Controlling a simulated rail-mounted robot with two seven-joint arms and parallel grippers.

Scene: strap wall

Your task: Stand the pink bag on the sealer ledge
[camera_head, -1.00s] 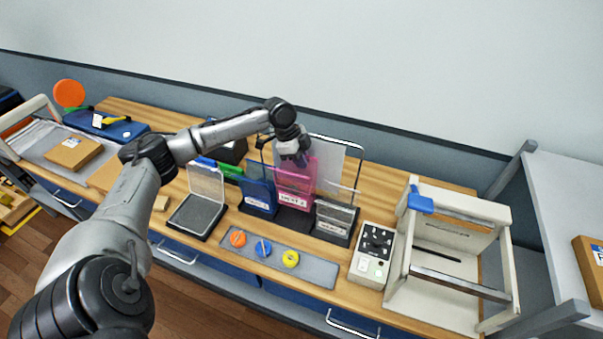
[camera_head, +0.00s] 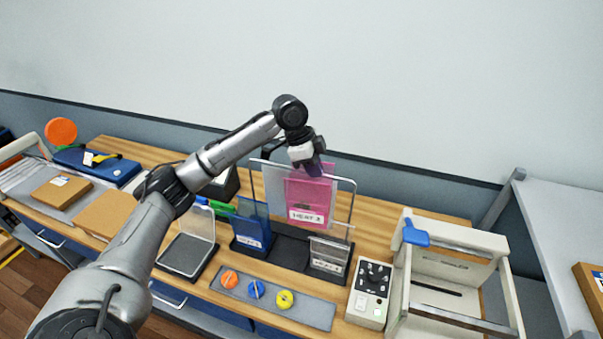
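The pink bag (camera_head: 310,193), with a white label reading "HEAT", hangs upright from my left gripper (camera_head: 316,169). The gripper is shut on its top edge, and the fingertips are partly hidden. The bag is above the dark rack (camera_head: 287,247), between a blue bag (camera_head: 252,223) and a clear bag (camera_head: 329,255). The beige sealer frame (camera_head: 502,290) with a blue handle (camera_head: 415,235) stands to the right on the bench. I cannot clearly tell which part of it is the ledge. My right gripper is out of view.
A control box (camera_head: 369,292) with knobs stands between rack and sealer. A grey mat (camera_head: 314,312) with orange, blue and yellow discs lies in front. A clear-lidded black tray (camera_head: 186,255) is left of the rack. The rack's wire frame (camera_head: 352,205) rises beside the bag.

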